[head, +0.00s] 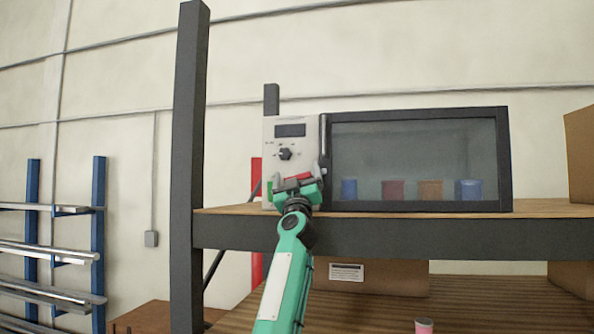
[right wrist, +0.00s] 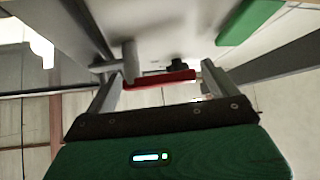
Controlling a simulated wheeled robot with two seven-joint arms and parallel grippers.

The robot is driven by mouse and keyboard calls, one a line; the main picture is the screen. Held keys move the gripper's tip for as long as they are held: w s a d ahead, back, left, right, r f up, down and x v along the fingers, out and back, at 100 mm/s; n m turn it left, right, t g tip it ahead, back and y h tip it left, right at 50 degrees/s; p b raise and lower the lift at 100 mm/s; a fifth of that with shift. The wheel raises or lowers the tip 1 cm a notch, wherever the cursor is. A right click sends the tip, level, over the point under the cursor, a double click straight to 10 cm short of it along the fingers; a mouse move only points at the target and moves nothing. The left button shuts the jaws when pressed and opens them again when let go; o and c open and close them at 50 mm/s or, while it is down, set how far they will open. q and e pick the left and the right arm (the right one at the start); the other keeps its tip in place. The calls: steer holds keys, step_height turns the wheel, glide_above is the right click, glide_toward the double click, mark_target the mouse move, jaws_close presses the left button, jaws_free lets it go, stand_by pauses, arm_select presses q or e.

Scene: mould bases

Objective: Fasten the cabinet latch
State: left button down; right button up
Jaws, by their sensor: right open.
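The cabinet (head: 294,160) stands on a wooden shelf, with a pale control panel at its left and a dark-framed glass door (head: 420,112) that looks shut. A vertical handle (head: 324,140) runs along the door's left edge. The red latch (head: 297,178) is low on the panel, partly hidden by my right gripper (head: 298,186). In the right wrist view the red latch bar (right wrist: 160,80) lies between the two spread fingers of my right gripper (right wrist: 161,74); whether they touch it I cannot tell. A grey post (right wrist: 130,60) rises beside the bar. My left gripper is out of view.
Several coloured cylinders (head: 393,190) stand behind the glass. A dark upright post (head: 189,130) and the shelf's dark front beam (head: 400,238) border the work area. A cardboard box (head: 580,155) is at the right. A pink-topped item (head: 423,326) stands on the lower shelf.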

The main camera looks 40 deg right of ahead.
steer(key=c, duration=1)
steer(key=shift+w+r+m+g+h+p, duration=0.1)
steer(key=shift+r+m+g+h+p, duration=0.2)
steer(key=shift+m+g+h, duration=0.55)
steer(key=shift+r+m+g+h+p, duration=0.15)
steer(key=shift+m+g+h+p, duration=0.2)
steer(key=shift+m+h, duration=0.85)
steer(key=m+g+h, duration=0.1)
steer(key=m+g, duration=0.1)
steer(key=m, duration=0.1)
steer(key=shift+d+p, duration=0.1)
steer(key=shift+p, duration=0.2)
steer(key=shift+m, duration=0.25)
steer(key=o, duration=1)
